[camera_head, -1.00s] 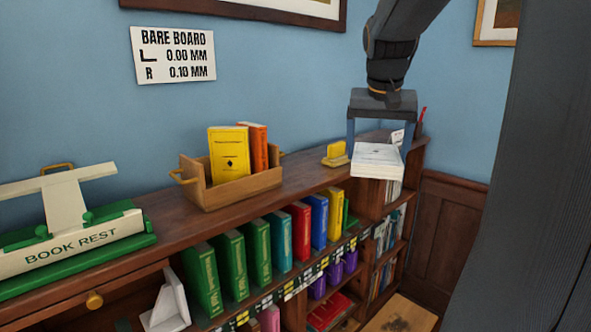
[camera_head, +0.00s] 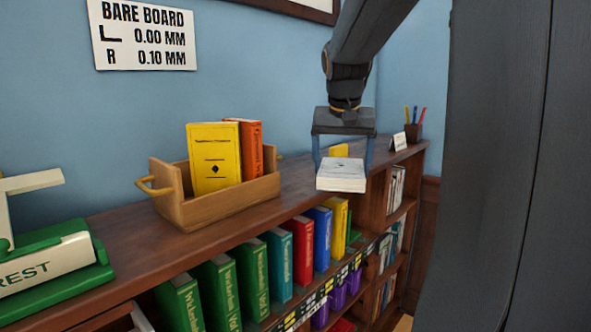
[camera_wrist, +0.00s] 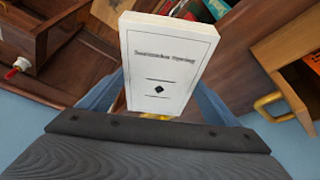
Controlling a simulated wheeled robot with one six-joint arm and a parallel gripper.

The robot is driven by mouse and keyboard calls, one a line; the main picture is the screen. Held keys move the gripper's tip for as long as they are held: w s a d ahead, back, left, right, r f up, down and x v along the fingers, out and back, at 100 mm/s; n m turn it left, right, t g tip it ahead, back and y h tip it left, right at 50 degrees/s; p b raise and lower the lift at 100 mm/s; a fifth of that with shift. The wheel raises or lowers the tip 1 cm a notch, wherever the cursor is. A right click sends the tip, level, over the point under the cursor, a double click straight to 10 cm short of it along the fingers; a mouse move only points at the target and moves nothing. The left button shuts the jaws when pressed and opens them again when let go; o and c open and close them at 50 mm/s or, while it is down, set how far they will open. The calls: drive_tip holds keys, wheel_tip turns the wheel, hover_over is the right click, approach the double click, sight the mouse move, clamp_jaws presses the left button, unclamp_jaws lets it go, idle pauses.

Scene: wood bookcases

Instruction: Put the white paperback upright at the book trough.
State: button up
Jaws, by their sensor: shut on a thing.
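The white paperback (camera_head: 341,175) is held between the two fingers of my gripper (camera_head: 343,155), lying roughly flat with its cover up, above the bookcase top. In the wrist view the white paperback (camera_wrist: 168,65) shows its printed cover with a small black diamond. The book trough (camera_head: 215,208) is a wooden box with brass handles on the bookcase top, left of my gripper. A yellow book (camera_head: 214,158) and an orange book (camera_head: 250,150) stand upright in it. The trough (camera_wrist: 287,80) also shows at the right of the wrist view.
A green and cream book rest (camera_head: 50,268) stands at the left. A yellow object (camera_head: 338,150) is partly hidden behind my gripper. A pen cup (camera_head: 413,132) and a small card (camera_head: 400,141) stand at the far right end. Upright books (camera_head: 250,275) fill the shelf below.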

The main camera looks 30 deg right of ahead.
drive_tip(key=w+a+p, duration=0.1)
drive_tip(key=w, duration=0.3)
drive_tip(key=w+a+p, duration=0.1)
drive_tip(key=w+a, duration=0.1)
drive_tip(key=w, duration=0.3)
drive_tip(key=w+a+p, duration=0.1)
drive_tip(key=w+a, duration=0.1)
drive_tip(key=w, duration=0.3)
drive_tip(key=shift+p, duration=0.35)
drive_tip(key=shift+f+p, duration=0.7)
drive_tip(key=shift+f, duration=1.05)
drive_tip(key=shift+f, duration=0.1)
drive_tip(key=o, duration=1.3)
